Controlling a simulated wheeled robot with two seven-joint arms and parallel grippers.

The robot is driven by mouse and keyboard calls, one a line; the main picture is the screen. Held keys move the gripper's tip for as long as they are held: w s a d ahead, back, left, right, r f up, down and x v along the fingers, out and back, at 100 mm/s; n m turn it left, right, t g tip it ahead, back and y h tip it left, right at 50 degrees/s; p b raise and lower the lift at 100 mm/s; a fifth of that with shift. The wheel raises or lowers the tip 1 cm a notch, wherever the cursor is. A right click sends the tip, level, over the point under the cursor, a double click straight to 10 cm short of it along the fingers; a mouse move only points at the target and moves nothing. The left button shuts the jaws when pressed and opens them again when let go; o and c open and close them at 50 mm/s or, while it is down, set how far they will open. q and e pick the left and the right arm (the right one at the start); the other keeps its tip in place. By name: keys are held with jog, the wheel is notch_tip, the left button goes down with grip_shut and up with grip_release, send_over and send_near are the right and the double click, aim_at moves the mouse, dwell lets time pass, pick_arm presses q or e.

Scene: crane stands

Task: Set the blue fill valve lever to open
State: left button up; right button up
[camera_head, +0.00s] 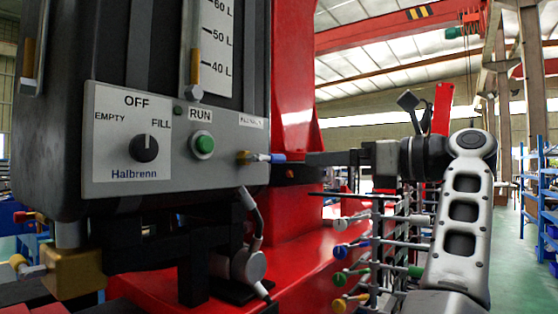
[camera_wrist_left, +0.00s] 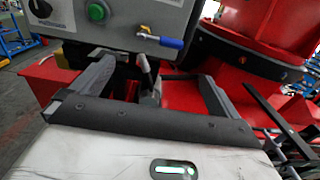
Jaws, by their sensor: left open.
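The blue lever (camera_head: 268,157) sits on a brass valve at the right end of the grey control panel (camera_head: 120,182). It lies about level, its blue end pointing right. In the left wrist view the blue lever (camera_wrist_left: 171,42) is just beyond the fingertips, sideways between them. My left gripper (camera_head: 312,159) reaches in from the right in the head view, its dark fingers close to the lever's blue end. In the left wrist view my left gripper (camera_wrist_left: 162,66) is open, with nothing held. Whether a finger touches the lever is unclear. My right gripper is not in view.
The panel has a black selector knob (camera_head: 144,148) pointing upward and a green button (camera_head: 204,144). A red column (camera_head: 296,70) stands behind. A rack with several coloured knobs (camera_head: 375,240) is below my arm.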

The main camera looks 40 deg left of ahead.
aim_at(273, 161)
pick_arm(q)
jog(key=a, duration=0.4)
jog(key=s+a+p, duration=0.1)
jog(key=a, duration=0.3)
jog(key=a+p, duration=0.1)
jog(key=a, duration=0.4)
jog(key=shift+s, duration=0.25)
jog(key=shift+a, duration=0.5)
